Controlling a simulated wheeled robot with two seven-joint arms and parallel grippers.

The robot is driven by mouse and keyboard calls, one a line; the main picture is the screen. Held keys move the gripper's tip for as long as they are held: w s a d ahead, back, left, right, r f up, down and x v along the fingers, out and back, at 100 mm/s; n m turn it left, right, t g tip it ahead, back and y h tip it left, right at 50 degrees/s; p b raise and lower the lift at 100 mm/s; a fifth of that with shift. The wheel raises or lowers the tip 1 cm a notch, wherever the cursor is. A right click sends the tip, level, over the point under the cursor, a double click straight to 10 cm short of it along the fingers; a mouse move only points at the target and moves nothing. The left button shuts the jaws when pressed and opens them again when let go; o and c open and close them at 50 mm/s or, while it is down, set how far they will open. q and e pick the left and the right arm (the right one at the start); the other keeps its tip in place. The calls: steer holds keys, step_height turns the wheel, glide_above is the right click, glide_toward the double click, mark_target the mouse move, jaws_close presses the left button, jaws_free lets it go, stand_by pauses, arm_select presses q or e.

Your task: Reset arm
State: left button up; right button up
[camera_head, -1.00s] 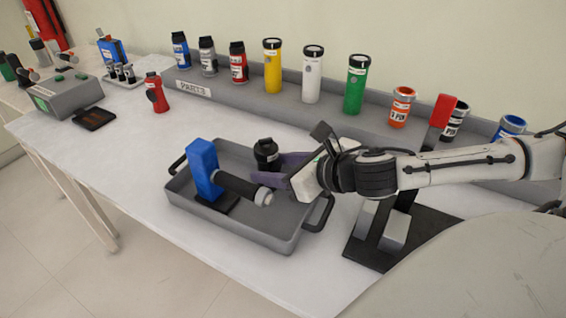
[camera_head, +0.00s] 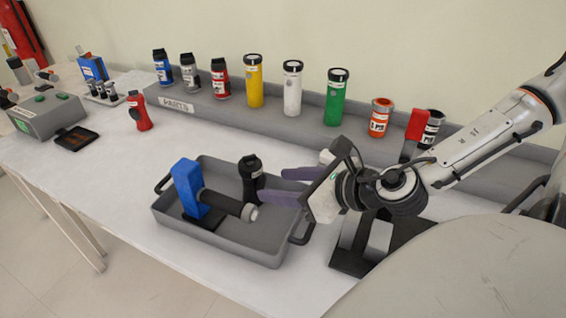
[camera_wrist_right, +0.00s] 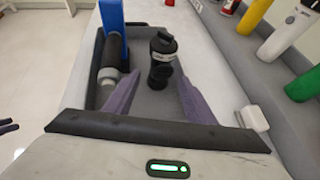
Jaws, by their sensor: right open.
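My right gripper (camera_head: 274,185) is open and empty, with its purple fingers over the right part of the grey tray (camera_head: 225,240). A black bottle (camera_head: 251,178) stands upright in the tray, just beyond the fingertips. In the right wrist view the bottle (camera_wrist_right: 161,62) shows ahead of the gap between the fingers (camera_wrist_right: 158,85). A blue block with a black cylinder (camera_head: 188,190) sits in the tray left of the bottle. My left gripper is outside the head view; dark purple tips at the left edge of the right wrist view may be its fingers (camera_wrist_right: 7,126).
A grey shelf (camera_head: 300,117) along the back holds several coloured bottles. A dark stand with grey blocks (camera_head: 378,240) is below my right wrist. A red bottle (camera_head: 139,111) and a grey control box (camera_head: 45,113) stand at left.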

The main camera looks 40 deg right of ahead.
mark_target(260, 174)
stand_by(0.5)
steer(key=shift+w+a+f+b, duration=0.1)
steer(key=shift+w+f+b, duration=0.25)
steer(key=shift+w+f, duration=0.1)
steer(key=b+x, duration=0.1)
steer(key=x, duration=0.2)
steer(key=shift+w, duration=0.2)
steer(key=shift+x, duration=1.4)
steer(key=shift+w+r, duration=0.1)
steer(key=shift+r, duration=1.45)
steer(key=shift+f, duration=0.1)
